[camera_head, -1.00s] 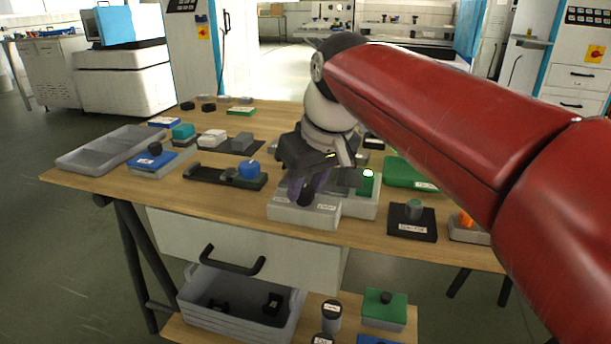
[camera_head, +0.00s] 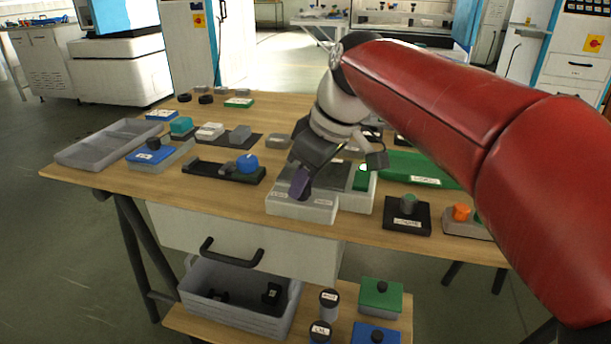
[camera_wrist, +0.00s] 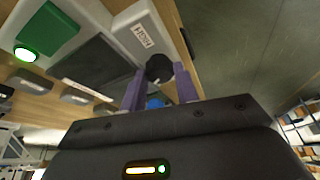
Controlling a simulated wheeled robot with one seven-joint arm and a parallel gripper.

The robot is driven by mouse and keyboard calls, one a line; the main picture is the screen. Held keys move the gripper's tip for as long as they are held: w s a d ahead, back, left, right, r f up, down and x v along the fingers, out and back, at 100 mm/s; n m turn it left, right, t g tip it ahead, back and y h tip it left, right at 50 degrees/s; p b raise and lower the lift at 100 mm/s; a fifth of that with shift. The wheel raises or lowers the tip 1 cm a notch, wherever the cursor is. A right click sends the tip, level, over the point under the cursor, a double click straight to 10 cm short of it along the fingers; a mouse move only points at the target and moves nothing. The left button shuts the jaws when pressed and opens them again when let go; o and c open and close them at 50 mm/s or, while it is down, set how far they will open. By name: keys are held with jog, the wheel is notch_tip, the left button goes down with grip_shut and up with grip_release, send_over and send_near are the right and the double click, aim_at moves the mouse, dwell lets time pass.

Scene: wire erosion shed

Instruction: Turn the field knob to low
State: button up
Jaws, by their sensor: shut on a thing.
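The field knob is a dark round knob (camera_wrist: 158,68) on a pale grey box (camera_head: 302,210) with small labels along its front edge. The box stands near the table's front edge, and the wrist view shows part of it with one label. My gripper (camera_head: 303,190) is directly over the box, its purple fingers (camera_wrist: 160,88) on either side of the knob and shut on it. In the head view the fingers hide the knob.
Just behind is a grey unit with a green lit button (camera_head: 362,177). A grey tray (camera_head: 75,158) is at the far left.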

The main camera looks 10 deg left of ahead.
jog(key=o, duration=1)
jog(key=shift+c, duration=0.2)
jog(key=p+v, duration=0.1)
jog(key=v, duration=0.6)
jog(key=shift+r, duration=0.4)
jog(key=shift+s+d, duration=0.1)
